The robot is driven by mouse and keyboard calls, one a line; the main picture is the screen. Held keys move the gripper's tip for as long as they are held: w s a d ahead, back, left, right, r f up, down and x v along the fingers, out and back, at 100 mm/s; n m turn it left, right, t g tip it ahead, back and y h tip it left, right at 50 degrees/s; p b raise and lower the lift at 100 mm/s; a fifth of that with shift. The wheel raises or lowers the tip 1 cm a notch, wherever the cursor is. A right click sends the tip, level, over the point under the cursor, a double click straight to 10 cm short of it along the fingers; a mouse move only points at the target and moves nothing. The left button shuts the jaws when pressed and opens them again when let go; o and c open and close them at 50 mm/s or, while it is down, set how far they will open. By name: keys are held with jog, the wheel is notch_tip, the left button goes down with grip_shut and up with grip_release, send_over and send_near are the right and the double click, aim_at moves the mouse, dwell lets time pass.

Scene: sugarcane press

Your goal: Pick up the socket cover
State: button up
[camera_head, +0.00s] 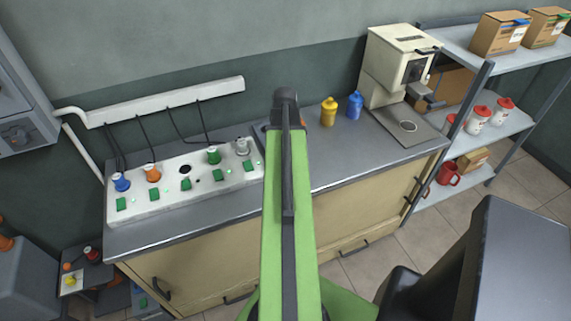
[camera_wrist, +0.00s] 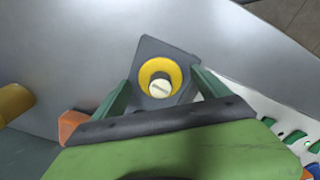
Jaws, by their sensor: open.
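In the wrist view a dark grey angular plate (camera_wrist: 150,48) lies on the metal counter. On it is a round yellow ring (camera_wrist: 147,72) with a cream slotted knob (camera_wrist: 159,88) at its middle; this looks like the socket cover, though I cannot be sure. My gripper (camera_wrist: 161,75) is open, its two green fingers either side of the plate and ring. Whether they touch it I cannot tell. In the head view my arm hides this spot. The white socket panel (camera_head: 135,208) has blue, orange, green and white plugs and one bare dark hole (camera_head: 185,169).
A yellow bottle (camera_head: 328,111) and a blue bottle (camera_head: 355,104) stand right of my arm. A cream machine (camera_head: 392,58) stands at the counter's right end, near shelves (camera_head: 500,128). The counter (camera_head: 345,160) between is clear.

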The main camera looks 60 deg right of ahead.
jog(key=shift+c, duration=0.4)
jog(key=c, duration=1.4)
jog(key=shift+o, duration=0.2)
jog(key=shift+r, duration=0.1)
jog(key=shift+r, duration=0.1)
notch_tip(320, 180, up, 4)
jog(key=p, duration=0.4)
jog(key=shift+r+p, duration=0.15)
jog(key=shift+p, duration=0.2)
jog(key=s+r+p, duration=0.6)
jog(key=s, duration=0.5)
jog(key=shift+s+a+r, duration=0.2)
jog(key=shift+s+a, duration=0.1)
jog(key=shift+a, duration=0.1)
